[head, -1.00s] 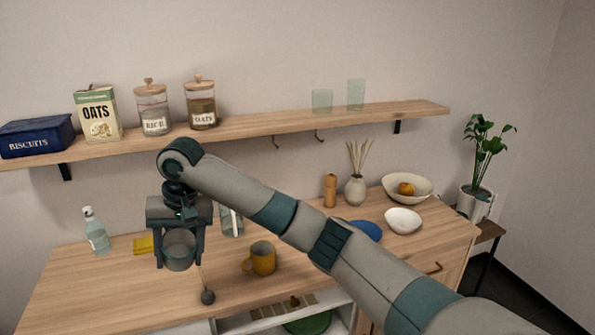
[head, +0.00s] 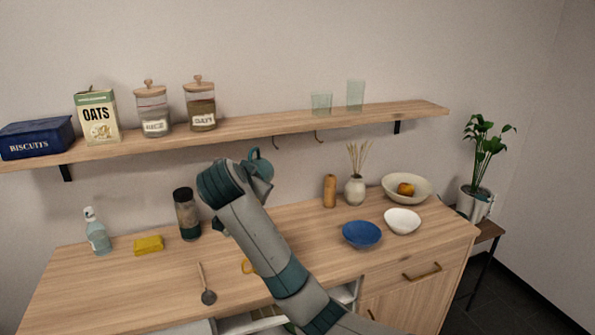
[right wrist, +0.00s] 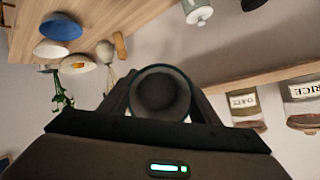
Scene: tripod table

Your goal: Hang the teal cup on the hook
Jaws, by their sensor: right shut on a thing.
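The teal cup (head: 262,166) is up near the wall in the head view, below the shelf, partly hidden by my right wrist. In the right wrist view the round cup (right wrist: 160,92) sits between the fingers of my right gripper (right wrist: 160,108), which is shut on it. Two small hooks hang under the shelf: a left hook (head: 276,142) just above and right of the cup, and a right hook (head: 319,137) farther right. The cup looks apart from both hooks, though its depth is hard to tell. My left gripper is not in view.
The shelf (head: 350,119) carries jars, boxes and glasses. The wall below the hooks is clear.

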